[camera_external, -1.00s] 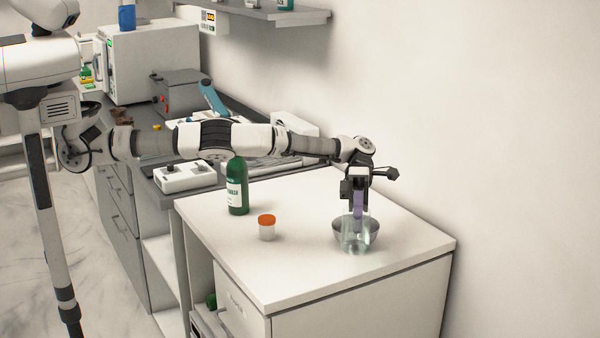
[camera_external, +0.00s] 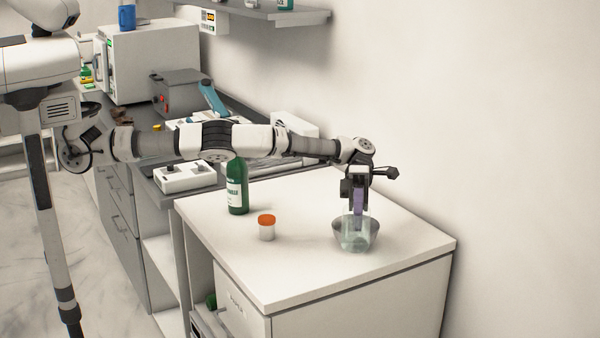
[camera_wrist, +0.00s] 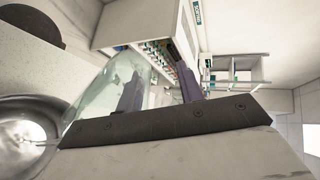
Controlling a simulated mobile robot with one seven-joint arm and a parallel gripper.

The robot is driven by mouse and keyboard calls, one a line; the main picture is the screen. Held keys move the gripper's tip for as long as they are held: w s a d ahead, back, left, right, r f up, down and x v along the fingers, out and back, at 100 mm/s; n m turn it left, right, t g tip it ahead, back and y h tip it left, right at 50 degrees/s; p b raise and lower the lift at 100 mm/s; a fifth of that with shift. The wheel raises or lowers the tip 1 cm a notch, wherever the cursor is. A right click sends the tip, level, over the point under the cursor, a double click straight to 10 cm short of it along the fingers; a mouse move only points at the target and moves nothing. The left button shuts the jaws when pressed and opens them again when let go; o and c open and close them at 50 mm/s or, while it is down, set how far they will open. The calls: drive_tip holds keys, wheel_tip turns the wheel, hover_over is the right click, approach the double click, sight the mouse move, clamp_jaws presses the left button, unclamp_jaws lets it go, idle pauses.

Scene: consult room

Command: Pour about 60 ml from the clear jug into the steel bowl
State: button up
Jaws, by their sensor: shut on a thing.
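The clear jug (camera_external: 348,228) is in my gripper (camera_external: 358,212), in front of the steel bowl (camera_external: 371,236) in the external view, and overlaps it there. The jug looks close to upright in that view. In the wrist view the clear jug (camera_wrist: 108,92) is between the purple fingers of my gripper (camera_wrist: 158,88), with pale liquid in it. The steel bowl (camera_wrist: 22,150) shows at the lower left of the wrist view, close beside the jug. I cannot tell whether jug and bowl touch, or whether liquid is in the bowl.
A white jar with an orange lid (camera_external: 267,228) and a green bottle (camera_external: 238,188) stand on the white cabinet top (camera_external: 300,275), left of the bowl. The cabinet's front and right edges are near the bowl. A white wall (camera_external: 480,130) rises behind it.

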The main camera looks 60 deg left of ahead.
sight(358, 221)
drive_tip(key=shift+w+a+r, duration=0.1)
drive_tip(key=shift+r, duration=0.1)
idle(0.5)
drive_tip(key=shift+s+d+f+t+y+p, duration=0.3)
drive_tip(key=shift+s+d+f+t+y, duration=0.25)
drive_tip(key=shift+y, duration=0.25)
drive_tip(key=shift+d+r+t+y, duration=0.1)
drive_tip(key=shift+d+t+y, duration=0.1)
drive_tip(key=shift+t+y, duration=0.35)
drive_tip(key=shift+s+d+f+t+y, duration=0.25)
drive_tip(key=shift+d+f+t+y, duration=0.15)
drive_tip(key=shift+f+y, duration=0.25)
drive_tip(key=shift+a, duration=0.1)
drive_tip(key=shift+f+y, duration=0.1)
drive_tip(key=shift+y, duration=0.2)
